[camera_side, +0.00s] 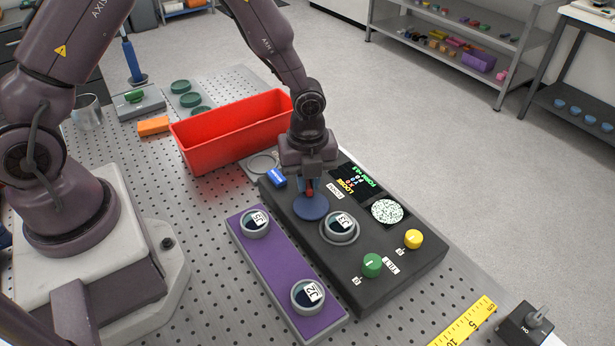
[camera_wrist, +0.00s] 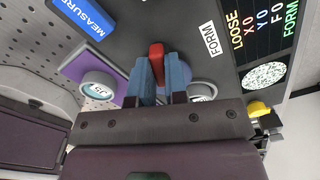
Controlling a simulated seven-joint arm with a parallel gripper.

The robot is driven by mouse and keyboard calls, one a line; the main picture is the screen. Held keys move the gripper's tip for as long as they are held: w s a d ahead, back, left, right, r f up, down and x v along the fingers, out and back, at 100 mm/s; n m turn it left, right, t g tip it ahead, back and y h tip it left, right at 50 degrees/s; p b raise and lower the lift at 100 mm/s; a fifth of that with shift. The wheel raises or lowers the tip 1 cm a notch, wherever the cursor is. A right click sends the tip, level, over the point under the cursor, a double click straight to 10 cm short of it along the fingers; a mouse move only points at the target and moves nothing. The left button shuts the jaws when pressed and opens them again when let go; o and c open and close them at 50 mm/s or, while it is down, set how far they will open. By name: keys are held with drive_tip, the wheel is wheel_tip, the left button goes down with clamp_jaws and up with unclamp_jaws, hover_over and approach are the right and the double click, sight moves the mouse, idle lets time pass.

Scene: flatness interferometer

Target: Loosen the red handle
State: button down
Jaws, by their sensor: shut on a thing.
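The red handle (camera_wrist: 156,52) shows in the wrist view between the two blue fingers of my gripper (camera_wrist: 164,72), which is shut on it. In the side view my gripper (camera_side: 309,186) reaches down to the black instrument box (camera_side: 420,255), and only a little red of the handle (camera_side: 309,191) shows. A round blue disc (camera_side: 311,208) lies on the box just below the fingers. The screen (camera_side: 352,184) shows the word LOOSE. The handle's lower part is hidden by my fingers.
The black box also carries a lens marked J3 (camera_side: 340,227), a green knob (camera_side: 372,265), a yellow knob (camera_side: 413,239) and a blue MEASURE block (camera_side: 277,178). A purple holder (camera_side: 281,268) with two lenses stands close in front. A red bin (camera_side: 222,137) stands behind.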

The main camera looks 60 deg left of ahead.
sight(308, 182)
drive_tip(key=m, duration=1.2)
drive_tip(key=shift+m, duration=0.4)
idle(0.3)
drive_tip(key=c, duration=1.1)
unclamp_jaws()
drive_tip(key=shift+c, duration=0.2)
drive_tip(key=shift+r, duration=0.1)
wheel_tip(308, 182, up, 13)
